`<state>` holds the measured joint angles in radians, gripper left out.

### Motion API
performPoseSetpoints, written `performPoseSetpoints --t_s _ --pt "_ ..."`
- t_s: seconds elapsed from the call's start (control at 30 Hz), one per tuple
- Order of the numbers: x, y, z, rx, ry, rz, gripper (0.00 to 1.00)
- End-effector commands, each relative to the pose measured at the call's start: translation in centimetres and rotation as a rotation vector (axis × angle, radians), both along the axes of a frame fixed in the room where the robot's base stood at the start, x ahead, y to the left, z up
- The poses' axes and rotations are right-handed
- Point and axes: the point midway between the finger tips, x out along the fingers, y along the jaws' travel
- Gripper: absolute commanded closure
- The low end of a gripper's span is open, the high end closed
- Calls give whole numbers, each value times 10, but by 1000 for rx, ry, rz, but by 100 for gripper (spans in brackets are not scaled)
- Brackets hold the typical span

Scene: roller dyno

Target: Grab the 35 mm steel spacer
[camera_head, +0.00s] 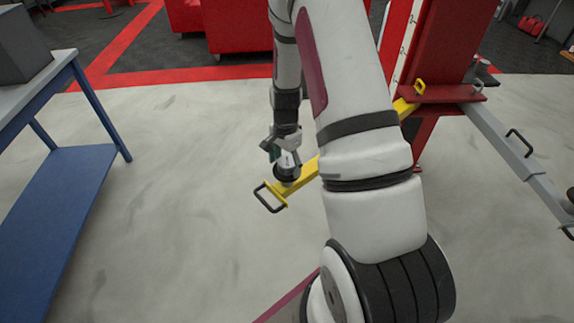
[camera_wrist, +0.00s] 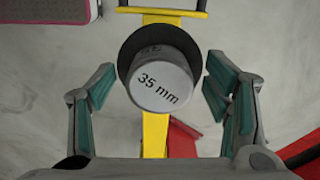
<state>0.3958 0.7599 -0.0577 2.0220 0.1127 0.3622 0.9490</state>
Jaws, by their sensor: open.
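The 35 mm spacer (camera_wrist: 161,82) is a grey metal cylinder with "35 mm" printed on its top. In the wrist view it stands on a round dark pad on a yellow arm (camera_wrist: 154,137). My gripper (camera_wrist: 157,88) is open, with one green-padded finger on each side of the spacer and gaps on both sides. In the head view my gripper (camera_head: 283,148) is over the outer end of the yellow arm (camera_head: 306,178). The spacer (camera_head: 288,161) shows only in small part there, mostly hidden by the gripper.
The yellow arm ends in a dark loop handle (camera_head: 270,197) and runs to a red lift post (camera_head: 445,45). A grey arm (camera_head: 505,143) reaches right. A blue workbench (camera_head: 60,180) stands at the left. The floor between bench and yellow arm is clear.

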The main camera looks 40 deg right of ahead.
Motion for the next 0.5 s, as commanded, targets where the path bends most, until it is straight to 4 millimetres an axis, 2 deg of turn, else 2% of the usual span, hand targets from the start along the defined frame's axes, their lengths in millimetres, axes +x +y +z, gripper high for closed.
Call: performPoseSetpoints --t_s 0.03,0.3,0.5 --pt "0 0 0 0 0 0 30" --pt "0 0 0 0 0 0 90" --pt "0 0 1 0 0 0 90"
